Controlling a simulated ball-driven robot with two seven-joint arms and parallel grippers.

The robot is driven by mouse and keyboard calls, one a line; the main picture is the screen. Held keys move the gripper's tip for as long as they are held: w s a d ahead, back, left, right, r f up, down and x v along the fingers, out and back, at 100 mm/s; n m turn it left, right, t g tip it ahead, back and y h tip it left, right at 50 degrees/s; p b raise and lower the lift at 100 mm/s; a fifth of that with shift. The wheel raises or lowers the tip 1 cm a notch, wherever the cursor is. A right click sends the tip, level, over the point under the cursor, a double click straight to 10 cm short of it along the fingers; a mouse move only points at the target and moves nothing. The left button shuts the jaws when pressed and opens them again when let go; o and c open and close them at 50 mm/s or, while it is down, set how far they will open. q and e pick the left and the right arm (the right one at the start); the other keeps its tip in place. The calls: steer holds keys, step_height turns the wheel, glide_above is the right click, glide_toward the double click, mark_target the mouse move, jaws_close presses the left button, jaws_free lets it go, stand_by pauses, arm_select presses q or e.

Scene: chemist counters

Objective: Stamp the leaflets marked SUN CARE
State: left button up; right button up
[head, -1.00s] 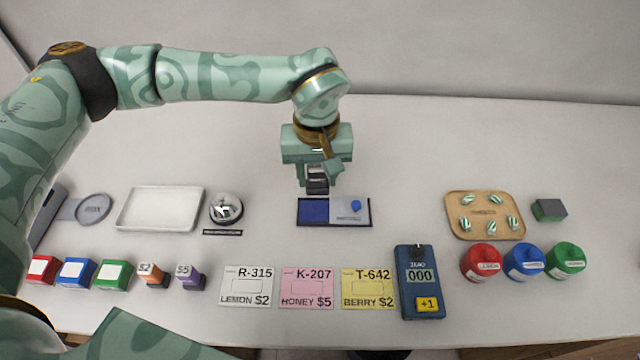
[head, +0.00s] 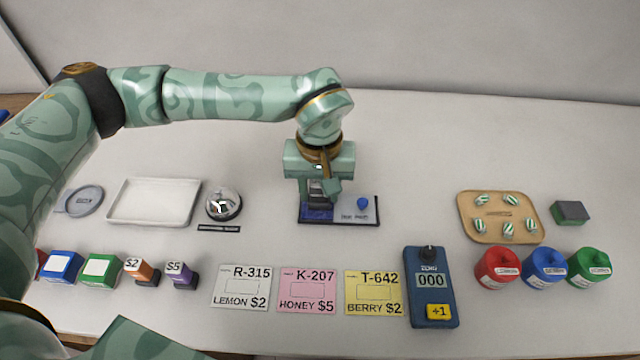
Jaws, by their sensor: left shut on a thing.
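My left gripper (head: 318,192) is shut on a dark stamp (head: 320,198). The stamp is down at the blue ink pad (head: 308,216), on the left part of a dark-edged tray; the gripper hides where they meet. Three cards lie in a row in front: a white card (head: 241,300) reading R-315 LEMON $2, a pink card (head: 307,305) reading K-207 HONEY $5, and a yellow card (head: 373,306) reading T-642 BERRY $2. Each has a blank box. I read SUN CARE on none of them. My right gripper is not in view.
Left are a white tray (head: 112,214), a bell (head: 223,204), blue and green blocks, and $2 (head: 142,271) and $5 (head: 180,274) stamps. Right are a blue counter (head: 430,300) showing 000, a wooden tray (head: 466,222) of striped sweets, and red, blue and green jars.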

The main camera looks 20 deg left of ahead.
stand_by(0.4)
arm_select(q)
steer(key=shift+f, duration=0.15)
steer(key=shift+f, duration=0.3)
stand_by(0.5)
steer(key=shift+f, duration=0.1)
stand_by(1.0)
step_height(320, 180, up, 7)
steer(key=p, duration=0.5)
stand_by(0.4)
